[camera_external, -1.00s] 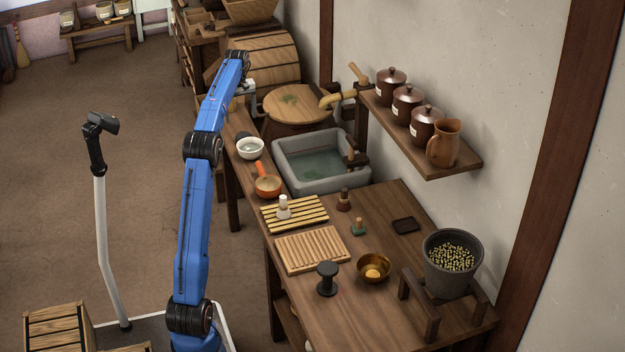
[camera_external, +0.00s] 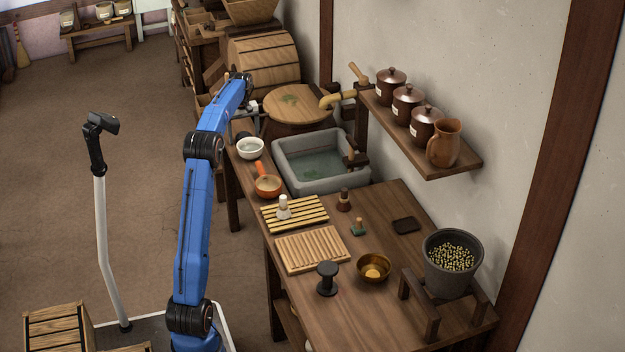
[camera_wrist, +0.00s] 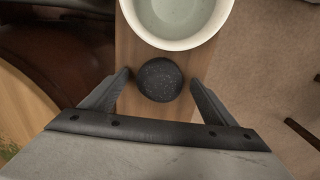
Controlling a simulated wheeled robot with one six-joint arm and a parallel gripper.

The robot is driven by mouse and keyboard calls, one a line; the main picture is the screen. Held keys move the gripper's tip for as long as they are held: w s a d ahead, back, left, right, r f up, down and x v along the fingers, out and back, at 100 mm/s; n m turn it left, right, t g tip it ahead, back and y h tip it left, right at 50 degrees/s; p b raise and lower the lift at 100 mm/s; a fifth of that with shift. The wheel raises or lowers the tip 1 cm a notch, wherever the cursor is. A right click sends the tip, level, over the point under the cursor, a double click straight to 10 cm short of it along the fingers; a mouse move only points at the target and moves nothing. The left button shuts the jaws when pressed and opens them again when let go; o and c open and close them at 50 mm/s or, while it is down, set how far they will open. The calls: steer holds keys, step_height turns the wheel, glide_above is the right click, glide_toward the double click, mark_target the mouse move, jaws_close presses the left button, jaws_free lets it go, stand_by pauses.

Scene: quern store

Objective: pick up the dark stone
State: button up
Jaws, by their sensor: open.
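The dark stone (camera_wrist: 160,80) is a round, speckled, near-black lump on the narrow wooden counter, just beside a white bowl (camera_wrist: 180,38). In the external view the stone (camera_external: 242,135) shows only as a small dark patch behind the white bowl (camera_external: 250,149). My gripper (camera_wrist: 160,77) is open and empty. Its fingers stand on either side of the stone in the wrist view, with a gap at each side. I cannot tell how far above the counter the fingertips are.
A round wooden lid (camera_external: 297,103) on a tub and a stone basin (camera_external: 318,174) lie to the right of the stone. An orange-handled pan (camera_external: 267,185) sits nearer on the counter. The counter strip is narrow, with brown floor (camera_wrist: 268,45) beyond its edge.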

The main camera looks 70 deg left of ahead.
mark_target(244, 133)
steer(key=c, duration=1.4)
step_height(244, 133, up, 18)
